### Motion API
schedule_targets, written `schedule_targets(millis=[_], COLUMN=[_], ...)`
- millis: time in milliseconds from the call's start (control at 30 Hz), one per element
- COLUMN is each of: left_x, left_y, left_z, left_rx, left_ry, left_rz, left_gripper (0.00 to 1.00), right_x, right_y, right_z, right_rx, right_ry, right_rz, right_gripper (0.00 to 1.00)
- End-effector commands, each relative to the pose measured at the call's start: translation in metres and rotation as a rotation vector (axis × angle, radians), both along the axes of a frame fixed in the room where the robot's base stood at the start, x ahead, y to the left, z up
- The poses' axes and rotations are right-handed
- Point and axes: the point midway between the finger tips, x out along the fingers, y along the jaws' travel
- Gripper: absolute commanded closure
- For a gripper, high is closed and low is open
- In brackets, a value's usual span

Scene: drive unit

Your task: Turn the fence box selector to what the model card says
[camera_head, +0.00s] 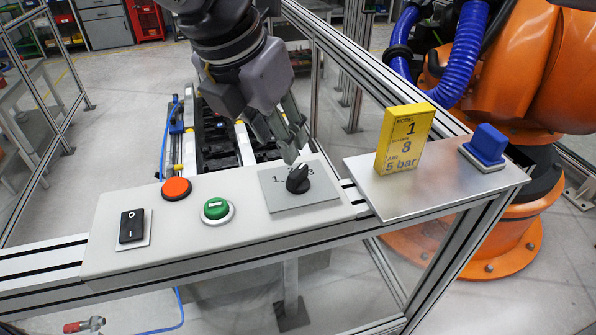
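The selector (298,181) is a round black knob on a grey plate (272,199) of the light fence box (245,234). A 1 and a 2 show left of the knob and a 3 at its right. I cannot tell for certain which number its pointer faces. My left gripper is not in view.
The box also carries a red button (176,188), a green button (216,209) and a black rocker switch (132,226). A blue block (487,143) sits on the metal shelf (425,187). An orange robot (520,75) stands behind the fence rail.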

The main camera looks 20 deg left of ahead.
Motion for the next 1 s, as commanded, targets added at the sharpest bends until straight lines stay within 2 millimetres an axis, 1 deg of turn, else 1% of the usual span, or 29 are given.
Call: schedule_targets(millis=[33,67,133,167,300,400,467,533,700,767,933,1000], left_x=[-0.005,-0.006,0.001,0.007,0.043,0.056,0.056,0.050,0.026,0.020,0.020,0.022], left_y=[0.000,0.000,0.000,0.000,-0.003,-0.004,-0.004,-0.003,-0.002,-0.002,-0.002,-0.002], left_z=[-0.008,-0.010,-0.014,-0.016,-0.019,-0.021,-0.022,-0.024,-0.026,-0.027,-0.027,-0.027], left_rx=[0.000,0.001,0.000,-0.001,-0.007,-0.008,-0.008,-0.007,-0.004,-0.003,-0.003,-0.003], left_ry=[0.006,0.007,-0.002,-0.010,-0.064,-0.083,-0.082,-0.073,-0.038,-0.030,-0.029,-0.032], left_rz=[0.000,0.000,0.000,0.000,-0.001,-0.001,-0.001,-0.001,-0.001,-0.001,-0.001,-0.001], left_gripper=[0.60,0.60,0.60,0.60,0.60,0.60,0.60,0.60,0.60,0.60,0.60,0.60], right_x=[0.005,0.007,0.013,0.015,0.026,0.032,0.035,0.037,0.041,0.041,0.041,0.041], right_y=[-0.002,-0.003,-0.004,-0.005,-0.008,-0.009,-0.010,-0.011,-0.011,-0.011,-0.011,-0.011], right_z=[-0.015,-0.021,-0.035,-0.041,-0.066,-0.080,-0.087,-0.093,-0.099,-0.100,-0.100,-0.099], right_rx=[-0.001,-0.001,-0.001,-0.001,0.000,0.000,0.000,0.001,0.001,0.001,0.001,0.001], right_ry=[0.003,0.003,0.003,0.003,0.004,0.003,0.003,0.004,0.003,0.002,0.002,0.002], right_rz=[-0.002,-0.002,-0.001,-0.001,0.000,0.001,0.001,0.001,0.001,0.001,0.001,0.001], right_gripper=[0.67,0.67,0.67,0.67,0.67,0.67,0.67,0.67,0.67,0.67,0.67,0.71])
